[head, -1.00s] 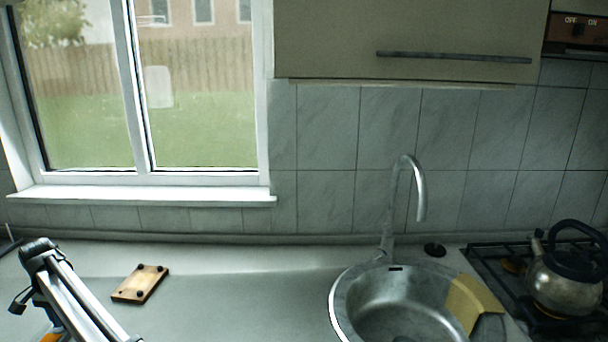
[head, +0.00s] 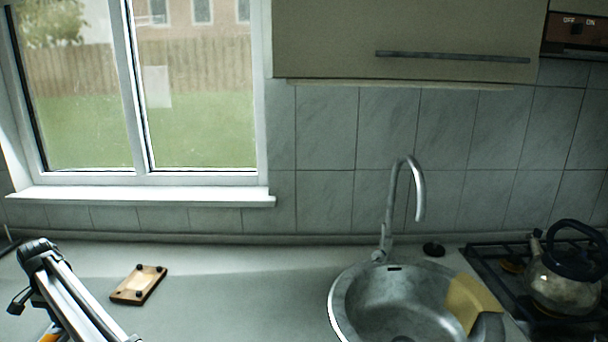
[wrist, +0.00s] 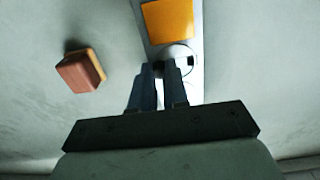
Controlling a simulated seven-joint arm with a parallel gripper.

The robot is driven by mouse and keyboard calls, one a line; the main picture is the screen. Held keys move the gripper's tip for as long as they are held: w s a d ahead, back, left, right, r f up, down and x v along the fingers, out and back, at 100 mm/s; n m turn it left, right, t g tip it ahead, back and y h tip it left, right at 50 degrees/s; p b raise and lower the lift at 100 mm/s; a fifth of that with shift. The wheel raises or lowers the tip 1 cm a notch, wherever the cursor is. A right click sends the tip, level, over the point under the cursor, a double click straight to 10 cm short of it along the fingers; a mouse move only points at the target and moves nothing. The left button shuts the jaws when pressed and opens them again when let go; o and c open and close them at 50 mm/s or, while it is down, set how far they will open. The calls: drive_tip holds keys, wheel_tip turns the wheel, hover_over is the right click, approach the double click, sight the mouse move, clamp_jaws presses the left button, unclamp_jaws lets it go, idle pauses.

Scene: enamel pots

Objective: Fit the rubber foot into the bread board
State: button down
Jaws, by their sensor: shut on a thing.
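The bread board (head: 139,284) is a small wooden board lying on the counter in the head view, left of centre. Small dark feet show near its corners; whether one corner is empty is too small to tell. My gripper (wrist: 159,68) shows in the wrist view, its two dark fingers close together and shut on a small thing. I take this for the rubber foot, but the fingers hide it almost wholly. The board is not recognisable in the wrist view, so the distance between it and the gripper cannot be told.
A reddish-brown block (wrist: 80,70) lies left of the fingers in the wrist view. A grey strip with an orange panel (wrist: 168,20) lies beyond the fingertips. In the head view, a sink (head: 400,300) and a kettle (head: 562,280) stand right. The counter between board and sink is clear.

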drive_tip(key=shift+r, duration=0.1)
drive_tip(key=shift+r, duration=2.15)
drive_tip(key=w+d+r+m, duration=0.1)
drive_tip(key=w+d, duration=0.3)
drive_tip(key=w, duration=0.3)
drive_tip(key=w+d+r+m, duration=0.1)
drive_tip(key=w+d, duration=0.2)
drive_tip(key=w, duration=0.5)
drive_tip(key=shift+s+f, duration=0.15)
drive_tip(key=shift+f, duration=1.1)
drive_tip(key=shift+s+f, duration=0.1)
drive_tip(key=shift+f, duration=1.1)
drive_tip(key=shift+f, duration=0.95)
